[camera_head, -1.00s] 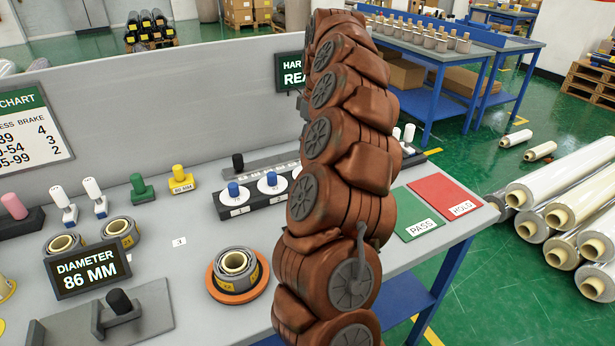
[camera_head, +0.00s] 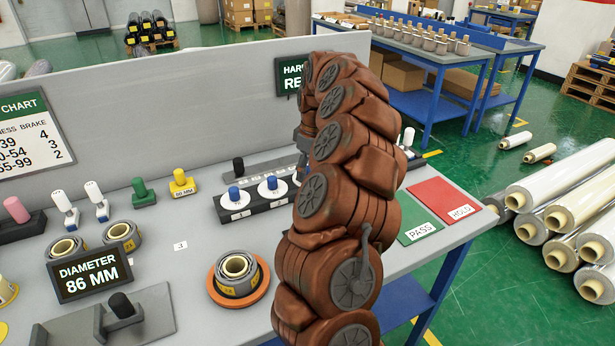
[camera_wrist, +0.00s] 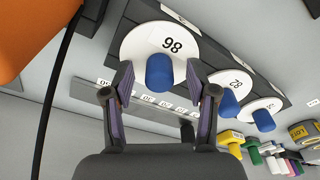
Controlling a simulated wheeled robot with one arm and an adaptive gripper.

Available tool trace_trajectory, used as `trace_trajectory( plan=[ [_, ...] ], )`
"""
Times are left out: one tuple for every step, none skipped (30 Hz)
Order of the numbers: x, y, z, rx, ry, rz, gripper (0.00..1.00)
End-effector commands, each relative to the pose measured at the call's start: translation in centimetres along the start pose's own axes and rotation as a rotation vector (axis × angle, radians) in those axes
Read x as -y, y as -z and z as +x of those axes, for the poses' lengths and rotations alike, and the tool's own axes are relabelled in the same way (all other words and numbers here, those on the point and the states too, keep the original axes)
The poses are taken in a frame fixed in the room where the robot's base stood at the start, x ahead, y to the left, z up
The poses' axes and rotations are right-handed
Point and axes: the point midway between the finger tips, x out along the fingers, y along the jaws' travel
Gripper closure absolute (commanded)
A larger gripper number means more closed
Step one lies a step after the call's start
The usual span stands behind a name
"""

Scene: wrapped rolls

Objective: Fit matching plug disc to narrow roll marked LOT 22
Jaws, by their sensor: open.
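A narrow roll (camera_head: 237,277) with a yellow label stands in an orange ring (camera_head: 215,292) on the bench; its lot number is too small to read surely. White plug discs with blue knobs sit in a dark rack (camera_head: 252,205). In the wrist view, my open gripper (camera_wrist: 160,80) has its fingers on either side of the blue knob (camera_wrist: 160,74) of the largest-looking disc (camera_wrist: 137,42). Its number looks like 98, or 86 turned over. Two more discs (camera_wrist: 228,82) (camera_wrist: 262,106) lie beside it. My arm hides the gripper in the head view.
A sign (camera_head: 88,274) reads DIAMETER 86 MM. Two other narrow rolls (camera_head: 66,248) (camera_head: 122,236) stand behind it. Stamps, including a yellow one (camera_head: 181,183), line the back. Green PASS (camera_head: 416,222) and red HOLD (camera_head: 440,200) pads lie at right. Bench around the orange ring is clear.

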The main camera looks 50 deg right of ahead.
Motion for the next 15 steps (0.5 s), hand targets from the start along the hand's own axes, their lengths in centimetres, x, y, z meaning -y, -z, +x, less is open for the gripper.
trace_trajectory(
  plan=[
    [-0.02, 0.00, -0.01, 0.000, -0.001, 0.000, 0.42],
    [-0.03, 0.00, -0.03, -0.001, -0.001, 0.000, 0.42],
    [-0.05, 0.00, -0.05, -0.001, -0.001, 0.001, 0.42],
    [-0.04, 0.00, -0.05, -0.001, -0.001, 0.001, 0.42],
    [-0.05, 0.01, -0.05, -0.001, -0.002, 0.001, 0.44],
    [-0.05, 0.01, -0.06, -0.001, -0.002, 0.001, 0.49],
    [-0.06, 0.01, -0.07, -0.001, -0.002, 0.001, 0.52],
    [-0.06, 0.01, -0.07, -0.001, -0.002, 0.001, 0.55],
    [-0.06, 0.01, -0.08, -0.001, -0.002, 0.001, 0.59],
    [-0.06, 0.01, -0.08, -0.001, -0.002, 0.001, 0.62],
    [-0.06, 0.01, -0.08, -0.001, -0.002, 0.001, 0.65],
    [-0.06, 0.02, -0.09, -0.001, -0.002, 0.001, 0.69],
    [-0.06, 0.02, -0.09, -0.001, -0.002, 0.001, 0.72],
    [-0.06, 0.02, -0.09, -0.001, -0.002, 0.001, 0.76],
    [-0.07, 0.02, -0.09, -0.001, -0.002, 0.001, 0.80]
  ],
)
